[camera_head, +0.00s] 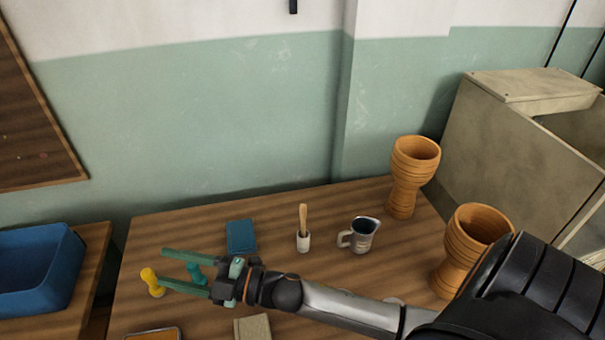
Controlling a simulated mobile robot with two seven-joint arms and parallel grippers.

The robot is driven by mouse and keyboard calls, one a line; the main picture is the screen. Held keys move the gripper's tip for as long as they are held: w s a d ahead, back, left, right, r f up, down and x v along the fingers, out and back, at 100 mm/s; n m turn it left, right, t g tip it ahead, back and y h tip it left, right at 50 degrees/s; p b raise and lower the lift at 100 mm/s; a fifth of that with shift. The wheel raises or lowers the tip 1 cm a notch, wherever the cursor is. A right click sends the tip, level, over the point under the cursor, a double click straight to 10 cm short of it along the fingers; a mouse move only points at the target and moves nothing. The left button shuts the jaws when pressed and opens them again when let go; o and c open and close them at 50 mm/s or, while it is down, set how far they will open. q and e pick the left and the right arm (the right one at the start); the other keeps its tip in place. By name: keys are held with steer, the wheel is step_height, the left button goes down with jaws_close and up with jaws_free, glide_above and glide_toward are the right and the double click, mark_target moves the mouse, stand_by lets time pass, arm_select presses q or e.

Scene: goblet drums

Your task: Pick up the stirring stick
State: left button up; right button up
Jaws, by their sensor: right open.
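A light wooden stick (303,216), which I take for the stirring stick, stands nearly upright in a small white holder (303,243) at the middle of the table. Its lower end is hidden inside the holder. My right gripper (164,267) reaches in from the right, its teal fingers apart and pointing left. It is open, to the left of the stick and nearer to me, well apart from it. My left gripper is not in view.
A yellow object (152,284) and a teal one (196,272) are by my right fingers; contact is unclear. A metal jug (361,236) stands right of the holder, a blue book-like item (241,236) left. Two goblet drums (408,180) (470,240) stand at right.

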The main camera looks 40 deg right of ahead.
steer(key=a+r+n+g+y+b, duration=0.25)
steer(key=n+g+y, duration=0.35)
steer(key=n, duration=0.5)
steer(key=n+g+h+b, duration=0.85)
steer(key=n+h, duration=0.55)
steer(key=h, duration=0.5)
glide_above(303, 217)
steer(key=d, duration=0.2)
steer(key=f, duration=0.2)
steer(key=shift+g, duration=0.25)
steer(key=f, duration=0.2)
steer(key=f+b, duration=0.1)
steer(key=f, duration=0.4)
steer(key=shift+w+a+f, duration=0.1)
steer(key=shift+w+a, duration=0.15)
steer(key=shift+a, duration=0.1)
steer(key=f, duration=0.2)
steer(key=f+b, duration=0.1)
steer(key=shift+a+f, duration=0.35)
steer(key=shift+f, duration=0.3)
steer(key=c, duration=0.6)
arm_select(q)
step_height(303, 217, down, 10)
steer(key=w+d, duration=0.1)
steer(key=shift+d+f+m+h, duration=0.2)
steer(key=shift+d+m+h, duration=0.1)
arm_select(e)
jaws_close()
